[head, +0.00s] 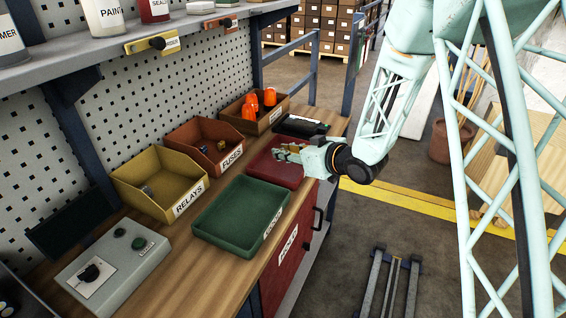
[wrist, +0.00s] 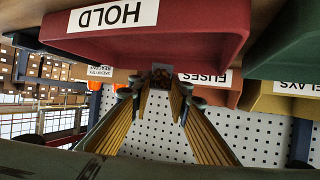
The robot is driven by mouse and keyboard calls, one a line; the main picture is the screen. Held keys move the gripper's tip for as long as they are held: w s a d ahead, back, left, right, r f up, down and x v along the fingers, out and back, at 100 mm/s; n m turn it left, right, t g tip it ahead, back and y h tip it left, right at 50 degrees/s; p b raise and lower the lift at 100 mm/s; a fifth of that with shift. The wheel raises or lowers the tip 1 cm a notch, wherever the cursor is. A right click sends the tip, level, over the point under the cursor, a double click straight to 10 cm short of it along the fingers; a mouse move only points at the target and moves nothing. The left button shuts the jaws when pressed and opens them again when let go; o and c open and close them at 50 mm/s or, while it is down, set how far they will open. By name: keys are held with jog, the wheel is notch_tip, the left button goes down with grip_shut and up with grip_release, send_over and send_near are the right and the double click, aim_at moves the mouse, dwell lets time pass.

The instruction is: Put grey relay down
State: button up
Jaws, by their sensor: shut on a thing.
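My gripper (head: 287,152) reaches in from the right over the red HOLD tray (head: 263,171). Its gold-ribbed fingers (wrist: 160,92) are shut on a small dark grey block, the grey relay (wrist: 161,76), held at the fingertips. In the head view the held relay is too small to make out clearly. The HOLD tray's label also shows in the wrist view, upside down. I cannot tell how high the relay is above the tray.
A green tray (head: 209,238) lies left of the red tray. Behind stand the yellow RELAYS bin (head: 176,212) with small parts, the FUSES bin (head: 221,168) and a brown bin (head: 272,121) with orange beacons. A grey control box (head: 125,270) sits at the front left.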

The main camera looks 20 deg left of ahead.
jog(key=shift+f, duration=0.15)
jog(key=shift+f+b, duration=0.45)
jog(key=shift+f, duration=1.25)
jog(key=shift+f, duration=0.2)
jog(key=o, duration=0.8)
jog(key=shift+r, duration=0.25)
jog(key=p+v, duration=0.1)
jog(key=v, duration=1.1)
jog(key=shift+f+p, duration=0.1)
jog(key=shift+p, duration=0.25)
